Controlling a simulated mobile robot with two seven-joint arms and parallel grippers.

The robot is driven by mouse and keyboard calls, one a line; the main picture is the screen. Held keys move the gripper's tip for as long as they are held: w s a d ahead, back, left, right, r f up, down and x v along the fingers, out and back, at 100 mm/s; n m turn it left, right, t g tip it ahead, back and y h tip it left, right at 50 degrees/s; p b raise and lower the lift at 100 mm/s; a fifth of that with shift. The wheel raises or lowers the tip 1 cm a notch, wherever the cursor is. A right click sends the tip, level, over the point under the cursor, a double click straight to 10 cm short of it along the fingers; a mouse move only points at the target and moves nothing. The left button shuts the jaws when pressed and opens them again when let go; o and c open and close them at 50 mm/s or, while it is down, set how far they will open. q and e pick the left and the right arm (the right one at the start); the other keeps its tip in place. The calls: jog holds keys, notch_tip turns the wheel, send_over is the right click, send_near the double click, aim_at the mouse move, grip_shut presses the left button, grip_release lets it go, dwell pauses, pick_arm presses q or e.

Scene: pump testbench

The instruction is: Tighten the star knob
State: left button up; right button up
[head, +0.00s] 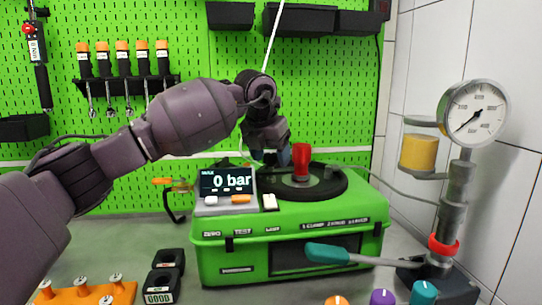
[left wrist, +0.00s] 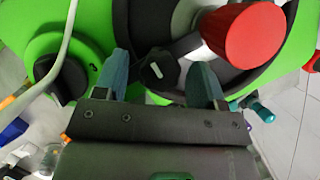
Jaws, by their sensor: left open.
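A black knob (left wrist: 163,72) with a white line on it, which looks like the star knob, shows between my left fingertips in the left wrist view. My left gripper (left wrist: 158,66) is open, one blue finger on each side of the knob. I cannot tell whether either finger touches it. In the head view my left gripper (head: 277,157) points down over the green pump unit (head: 290,230), just left of a red conical part (head: 301,160). The knob is not clearly visible there. The red part (left wrist: 242,40) is close to the right finger in the wrist view. My right gripper is out of view.
A display (head: 226,182) reading 0 bar stands left of the gripper. A pressure gauge (head: 473,112) on a stand and a teal-handled lever (head: 328,253) are on the right. An orange rack (head: 88,293) and a black counter box (head: 162,280) are front left.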

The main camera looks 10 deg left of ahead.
pick_arm(q)
jog(key=shift+r, duration=0.1)
jog(key=c, duration=0.9)
